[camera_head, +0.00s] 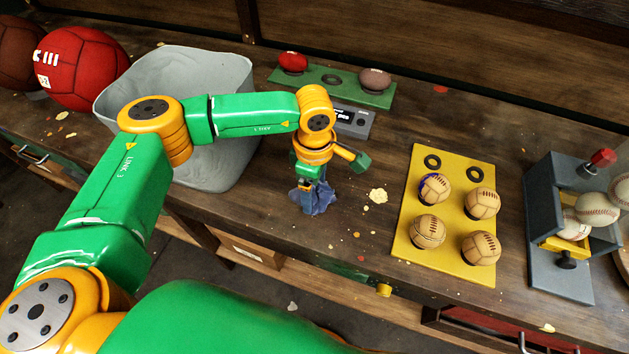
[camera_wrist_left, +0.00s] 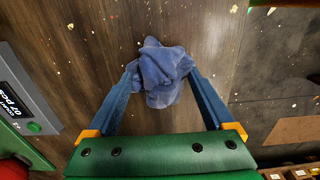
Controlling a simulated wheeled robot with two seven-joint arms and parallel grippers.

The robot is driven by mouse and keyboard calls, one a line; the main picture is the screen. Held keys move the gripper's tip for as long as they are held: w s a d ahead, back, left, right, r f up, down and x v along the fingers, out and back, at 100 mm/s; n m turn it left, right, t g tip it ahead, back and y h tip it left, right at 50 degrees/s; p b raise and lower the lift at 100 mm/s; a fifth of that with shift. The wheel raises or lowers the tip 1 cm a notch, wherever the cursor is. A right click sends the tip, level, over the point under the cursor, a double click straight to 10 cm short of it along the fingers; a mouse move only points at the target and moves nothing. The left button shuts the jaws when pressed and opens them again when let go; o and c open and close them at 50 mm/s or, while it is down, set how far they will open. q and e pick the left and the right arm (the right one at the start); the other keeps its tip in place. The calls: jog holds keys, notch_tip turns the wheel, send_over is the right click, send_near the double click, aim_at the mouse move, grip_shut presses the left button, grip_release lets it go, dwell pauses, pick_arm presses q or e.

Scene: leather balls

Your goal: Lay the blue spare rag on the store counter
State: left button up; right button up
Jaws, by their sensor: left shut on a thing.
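The blue rag (camera_head: 318,199) is a crumpled bundle at my left gripper, over the wooden counter (camera_head: 352,226). In the left wrist view the rag (camera_wrist_left: 160,70) sits between the fingertips of my left gripper (camera_wrist_left: 160,78), which is shut on it. In the head view the left gripper (camera_head: 312,186) points down at the counter near its front edge. The rag's lower part is at or just above the wood; I cannot tell if it touches. My right gripper is not in view.
A grey bin (camera_head: 213,162) stands left of the gripper. A yellow board (camera_head: 408,240) with several small balls lies to the right. A green ball holder (camera_head: 375,97) and a grey display box (camera_head: 352,124) are behind. A grey clamp stand (camera_head: 543,275) is far right.

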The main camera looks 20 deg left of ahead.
pick_arm(q)
jog(key=shift+f, duration=0.25)
jog(key=shift+f+b, duration=0.2)
jog(key=shift+b, duration=0.1)
jog(key=o, duration=1.1)
jog(key=shift+r, duration=0.25)
notch_tip(320, 180, up, 11)
jog(key=b, duration=0.2)
jog(key=shift+b, duration=0.3)
jog(key=shift+r, duration=0.45)
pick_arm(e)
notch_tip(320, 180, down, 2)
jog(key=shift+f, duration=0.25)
